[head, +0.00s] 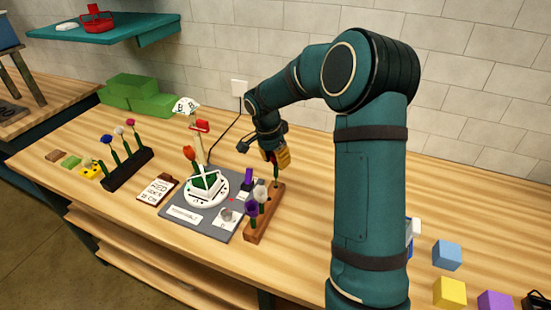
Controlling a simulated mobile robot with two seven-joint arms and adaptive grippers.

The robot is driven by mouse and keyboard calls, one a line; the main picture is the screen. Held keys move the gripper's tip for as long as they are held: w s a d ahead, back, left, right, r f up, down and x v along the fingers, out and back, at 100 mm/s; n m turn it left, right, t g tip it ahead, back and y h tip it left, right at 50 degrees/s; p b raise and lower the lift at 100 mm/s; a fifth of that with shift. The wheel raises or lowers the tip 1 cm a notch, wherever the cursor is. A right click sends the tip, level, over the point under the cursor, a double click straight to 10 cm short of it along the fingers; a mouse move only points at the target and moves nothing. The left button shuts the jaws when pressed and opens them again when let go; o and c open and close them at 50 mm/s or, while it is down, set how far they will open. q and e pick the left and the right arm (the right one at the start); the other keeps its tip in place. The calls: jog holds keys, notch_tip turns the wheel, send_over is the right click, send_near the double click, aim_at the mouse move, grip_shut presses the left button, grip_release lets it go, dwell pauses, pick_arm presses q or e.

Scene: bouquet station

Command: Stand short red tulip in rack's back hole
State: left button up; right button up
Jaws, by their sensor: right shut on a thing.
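My right gripper (279,157) comes down over the far end of a brown wooden rack (262,230). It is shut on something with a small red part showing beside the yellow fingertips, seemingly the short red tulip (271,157). My left gripper is not in view.
A grey mat (188,229) carries a white-and-green vase (205,187) with an orange-red tulip (189,153). A black rack (128,170) with several flowers stands left. A card (157,190) lies between. Coloured cubes (447,254) sit right. Green blocks (135,95) stand behind.

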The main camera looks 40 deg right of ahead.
aim_at(272, 153)
jog(key=shift+f+b, duration=1.45)
jog(key=shift+f, duration=0.05)
dwell(3.1)
dwell(0.7)
jog(key=o, duration=0.8)
jog(key=shift+c, duration=0.2)
jog(key=shift+r, duration=0.15)
jog(key=shift+w+a+r+p, duration=0.1)
jog(key=shift+a+r+p, duration=0.1)
jog(key=shift+r+p, duration=0.7)
jog(key=shift+a+r+p, duration=0.15)
jog(key=shift+r+p, duration=0.35)
jog(key=shift+r, duration=0.65)
jog(key=shift+w+a+r+p, duration=0.1)
jog(key=shift+a+r+p, duration=0.1)
jog(key=shift+r+p, duration=0.7)
jog(key=shift+r, duration=0.1)
